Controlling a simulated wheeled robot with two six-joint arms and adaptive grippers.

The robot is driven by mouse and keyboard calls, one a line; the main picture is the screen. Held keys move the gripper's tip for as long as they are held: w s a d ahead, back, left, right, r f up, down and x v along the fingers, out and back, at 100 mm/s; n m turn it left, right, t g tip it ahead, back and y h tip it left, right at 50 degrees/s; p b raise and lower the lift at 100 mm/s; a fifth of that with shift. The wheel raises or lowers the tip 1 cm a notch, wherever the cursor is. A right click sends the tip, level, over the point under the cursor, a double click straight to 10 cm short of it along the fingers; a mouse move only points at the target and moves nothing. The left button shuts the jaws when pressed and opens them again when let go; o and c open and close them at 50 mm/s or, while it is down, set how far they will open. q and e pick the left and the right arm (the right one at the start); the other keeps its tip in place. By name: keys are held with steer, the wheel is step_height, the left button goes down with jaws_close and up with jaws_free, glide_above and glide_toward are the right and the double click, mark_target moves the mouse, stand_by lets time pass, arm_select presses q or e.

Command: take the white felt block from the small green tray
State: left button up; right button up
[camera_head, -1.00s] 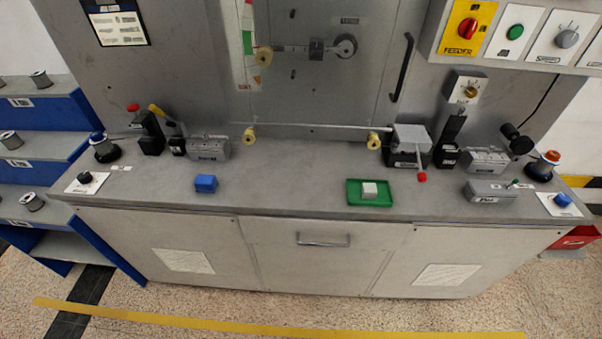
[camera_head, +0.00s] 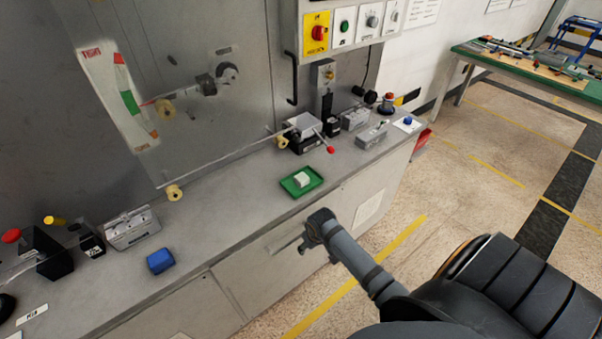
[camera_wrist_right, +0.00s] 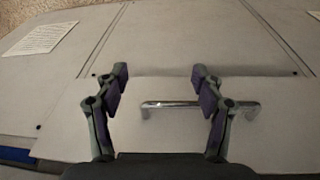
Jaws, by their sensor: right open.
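The white felt block (camera_head: 302,178) sits in the small green tray (camera_head: 289,189), on the worktop near its front edge, in the head view. My right arm comes in from the lower right, and its end is in front of the cabinet, below and to the right of the tray. In the right wrist view my right gripper (camera_wrist_right: 159,72) is open and empty, its two fingers spread in front of the cabinet face. The block and tray do not show in that view. My left gripper is not in view.
A blue block (camera_head: 160,261) lies on the worktop to the left. A metal handle (camera_wrist_right: 200,105) on the cabinet front is close to my right fingers. A grey device with a red-knobbed lever (camera_head: 330,149) stands just behind the tray. The worktop between blue block and tray is clear.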

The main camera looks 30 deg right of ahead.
steer(key=w+r+p, duration=0.1)
steer(key=w+r, duration=0.3)
steer(key=r, duration=0.7)
steer(key=m+p, duration=0.1)
glide_toward(302, 177)
steer(key=p+x, duration=0.1)
steer(key=x, duration=0.2)
steer(key=shift+s+a+f, duration=0.1)
steer(key=shift+s+f, duration=0.05)
steer(key=shift+f, duration=0.15)
steer(key=x, duration=0.3)
steer(key=p+x, duration=0.1)
steer(key=x, duration=0.1)
steer(key=shift+w, duration=0.25)
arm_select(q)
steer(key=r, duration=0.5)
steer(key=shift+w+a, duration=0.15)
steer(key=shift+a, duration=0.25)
arm_select(e)
steer(key=shift+t, duration=0.3)
steer(key=c, duration=0.9)
